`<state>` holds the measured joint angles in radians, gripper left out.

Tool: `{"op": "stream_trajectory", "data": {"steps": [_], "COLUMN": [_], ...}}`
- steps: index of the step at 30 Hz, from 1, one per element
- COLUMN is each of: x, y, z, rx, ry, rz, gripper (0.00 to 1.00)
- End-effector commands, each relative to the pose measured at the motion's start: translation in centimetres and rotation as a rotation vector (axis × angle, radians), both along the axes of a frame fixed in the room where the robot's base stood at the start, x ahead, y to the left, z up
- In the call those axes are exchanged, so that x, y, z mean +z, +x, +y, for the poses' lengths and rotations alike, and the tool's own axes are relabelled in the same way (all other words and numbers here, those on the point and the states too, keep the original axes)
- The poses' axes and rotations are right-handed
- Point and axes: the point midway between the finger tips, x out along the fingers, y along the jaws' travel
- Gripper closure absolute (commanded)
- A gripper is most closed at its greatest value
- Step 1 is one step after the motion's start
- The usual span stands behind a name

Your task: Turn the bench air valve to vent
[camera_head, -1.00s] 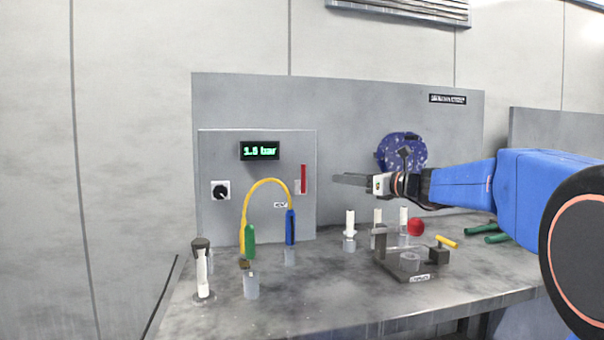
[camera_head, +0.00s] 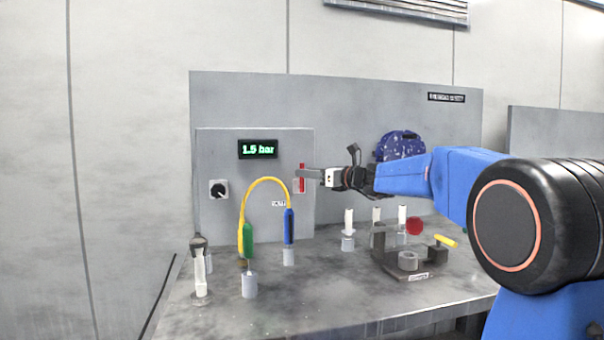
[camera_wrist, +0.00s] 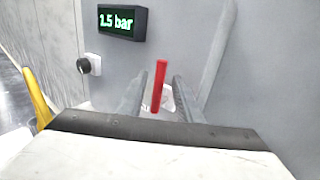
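The red valve lever (camera_head: 302,178) stands upright on the grey panel (camera_head: 228,142), above a small label (camera_head: 279,203). It also shows in the wrist view (camera_wrist: 159,86). My gripper (camera_head: 312,175) is at the lever in the head view. In the wrist view my gripper (camera_wrist: 157,100) is open, one finger on each side of the lever, with gaps visible between lever and fingers. Whether the fingertips reach past the lever is hard to tell. The green display (camera_head: 258,149) reads 1.5 bar.
A black knob (camera_head: 218,189) is left on the panel. White-topped posts (camera_head: 348,220), a red ball (camera_head: 414,226) and a small fixture (camera_head: 385,262) stand on the bench (camera_head: 300,300) below my arm.

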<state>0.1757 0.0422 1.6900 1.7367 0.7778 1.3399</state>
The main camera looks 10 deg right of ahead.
Motion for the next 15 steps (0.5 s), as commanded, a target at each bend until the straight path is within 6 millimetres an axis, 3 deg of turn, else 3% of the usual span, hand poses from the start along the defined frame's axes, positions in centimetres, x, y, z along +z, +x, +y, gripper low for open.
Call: {"op": "stream_trajectory", "data": {"steps": [6, 15], "x": [0.0, 0.0], "y": [2.1, 2.7], "z": [1.4, 1.8], "rx": [0.001, 0.0], "ry": [0.0, 0.001], "rz": [0.0, -0.001], "gripper": [0.68, 0.68]}}
